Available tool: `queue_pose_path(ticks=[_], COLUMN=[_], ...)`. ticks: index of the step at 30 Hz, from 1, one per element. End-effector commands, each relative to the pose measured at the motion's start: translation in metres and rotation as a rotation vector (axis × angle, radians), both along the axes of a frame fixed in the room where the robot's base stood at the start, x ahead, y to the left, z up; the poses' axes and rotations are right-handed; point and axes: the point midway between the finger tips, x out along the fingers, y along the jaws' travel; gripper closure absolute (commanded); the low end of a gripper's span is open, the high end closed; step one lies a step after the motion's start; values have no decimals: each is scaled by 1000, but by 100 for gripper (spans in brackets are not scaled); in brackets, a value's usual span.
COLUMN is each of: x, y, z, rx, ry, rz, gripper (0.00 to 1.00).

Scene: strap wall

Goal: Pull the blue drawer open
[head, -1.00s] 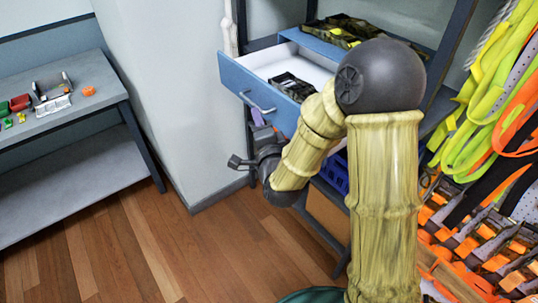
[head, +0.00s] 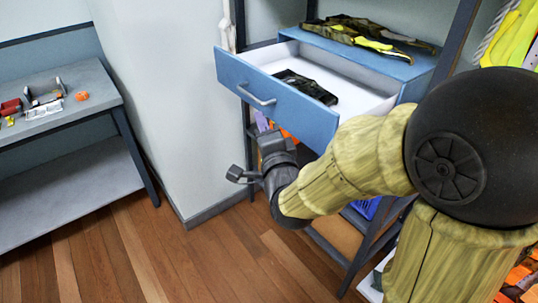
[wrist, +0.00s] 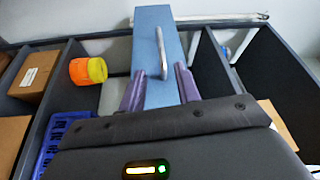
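The blue drawer (head: 275,100) stands pulled out of its blue cabinet (head: 400,68), its white inside and a dark patterned item (head: 307,86) showing. Its grey bar handle (head: 257,96) is on the front face. In the wrist view the drawer front (wrist: 150,25) is seen narrow, with the handle (wrist: 162,50) standing along it. My gripper (wrist: 160,86) is open, its two purple fingers apart with blue drawer surface visible between them. The handle's near end reaches toward the gap, but I see no grip on it. In the head view my gripper (head: 263,122) is just below the drawer front.
Camouflage straps with yellow parts (head: 365,32) lie on the cabinet top. A grey workbench (head: 60,120) with small parts stands at left. Bright straps (head: 515,35) hang at right. In the wrist view an orange-yellow roll (wrist: 88,71) and blue crate (wrist: 60,135) are at left. Open wooden floor lies ahead.

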Motion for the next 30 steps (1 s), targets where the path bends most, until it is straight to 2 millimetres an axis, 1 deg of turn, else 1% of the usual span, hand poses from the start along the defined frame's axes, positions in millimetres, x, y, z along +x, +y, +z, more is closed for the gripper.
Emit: queue_pose_path(ticks=[1, 21, 30], x=[-4, -45, -49], y=[-1, -13, -14], z=[-4, -7, -5], rx=[-1, 1, 0], ry=[-5, -2, 2], rz=[-1, -2, -2], gripper=[67, 67, 67])
